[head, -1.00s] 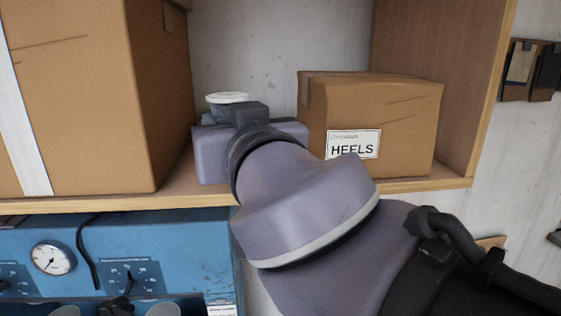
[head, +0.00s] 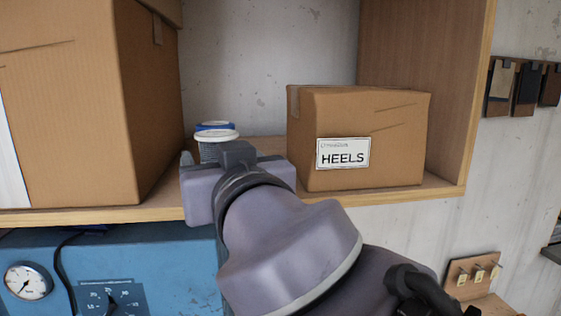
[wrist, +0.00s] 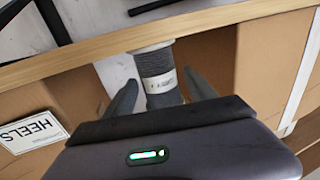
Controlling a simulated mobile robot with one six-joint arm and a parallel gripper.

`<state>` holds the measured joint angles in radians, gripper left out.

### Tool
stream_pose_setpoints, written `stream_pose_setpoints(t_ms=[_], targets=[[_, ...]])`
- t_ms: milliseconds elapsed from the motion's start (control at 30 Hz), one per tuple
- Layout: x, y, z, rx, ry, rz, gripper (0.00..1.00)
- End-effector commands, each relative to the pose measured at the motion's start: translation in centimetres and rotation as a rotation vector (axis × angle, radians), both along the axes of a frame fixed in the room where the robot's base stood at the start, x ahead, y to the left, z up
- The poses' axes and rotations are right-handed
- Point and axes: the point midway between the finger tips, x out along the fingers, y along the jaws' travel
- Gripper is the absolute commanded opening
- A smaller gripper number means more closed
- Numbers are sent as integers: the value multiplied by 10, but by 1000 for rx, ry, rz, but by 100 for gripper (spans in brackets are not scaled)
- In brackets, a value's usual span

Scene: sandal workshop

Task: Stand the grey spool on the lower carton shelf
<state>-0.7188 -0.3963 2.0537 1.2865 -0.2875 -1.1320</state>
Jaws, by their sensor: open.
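The grey spool (head: 209,152) shows its white top flange and a strip of grey winding in the head view, at the left end of the bare shelf stretch. My gripper body hides its base there. In the wrist view the spool (wrist: 156,62), with a white label, lies between the two fingers of my gripper (wrist: 160,84). The fingers are spread, with a gap on each side. The carton shelf (head: 448,189) holds the cartons. I cannot tell for sure whether the spool's base rests on it.
A blue-rimmed spool (head: 214,125) stands just behind. A large carton (head: 70,110) is close on the left, and the HEELS carton (head: 390,150) on the right. A blue machine (head: 160,265) is below the shelf. Hooks (head: 475,271) hang on the right wall.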

Motion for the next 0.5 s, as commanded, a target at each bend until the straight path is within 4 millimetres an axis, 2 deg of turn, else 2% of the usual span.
stream_pose_setpoints(t_ms=[67,400,500], targets=[[-6,-3,6,0,-1,1,65],[-83,-43,10,4,-1,5,65],[-98,-50,7,3,-1,5,65]])
